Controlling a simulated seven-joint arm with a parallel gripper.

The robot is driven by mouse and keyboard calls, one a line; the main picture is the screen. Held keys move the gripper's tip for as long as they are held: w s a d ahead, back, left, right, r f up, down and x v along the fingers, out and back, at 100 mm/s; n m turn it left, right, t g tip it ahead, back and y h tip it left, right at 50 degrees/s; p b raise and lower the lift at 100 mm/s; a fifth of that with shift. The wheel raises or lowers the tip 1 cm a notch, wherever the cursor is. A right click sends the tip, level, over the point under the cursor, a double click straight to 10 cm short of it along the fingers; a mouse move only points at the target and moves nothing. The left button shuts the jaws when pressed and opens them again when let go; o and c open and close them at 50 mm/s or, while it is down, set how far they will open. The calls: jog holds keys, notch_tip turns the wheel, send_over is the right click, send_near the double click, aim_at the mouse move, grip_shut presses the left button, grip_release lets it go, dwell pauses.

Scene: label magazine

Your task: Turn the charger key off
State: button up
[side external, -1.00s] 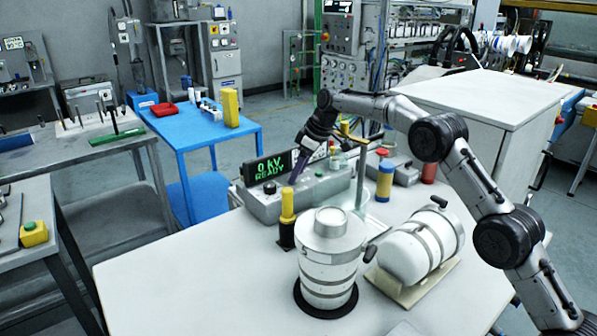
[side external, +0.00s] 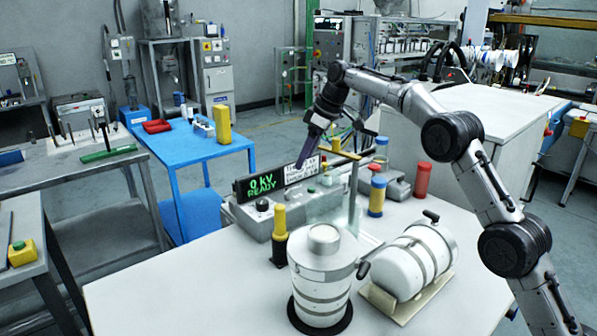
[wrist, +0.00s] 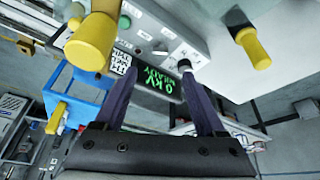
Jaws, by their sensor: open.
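The charger (side external: 285,215) is a grey box at the back of the white table, with a display (side external: 262,184) reading "0 kV READY" in green. A small dark knob (side external: 262,204), apparently the key switch, sits on its left front panel. The knob also shows in the wrist view (wrist: 184,65), near the right fingertip in the picture; its turned position is too small to tell. My gripper (side external: 299,166) is open and empty, with purple fingers pointing down above the charger. In the wrist view, my gripper (wrist: 157,76) has the display between its fingers.
A yellow-topped black post (side external: 280,225) stands before the charger. A white upright canister (side external: 322,270) and a lying tank (side external: 415,258) are in front. A brass-coloured bar on a post (side external: 340,154) stands right of the gripper. Blue-yellow (side external: 377,195) and red (side external: 422,180) cylinders stand further right.

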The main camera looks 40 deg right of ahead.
jog(key=shift+v, duration=1.35)
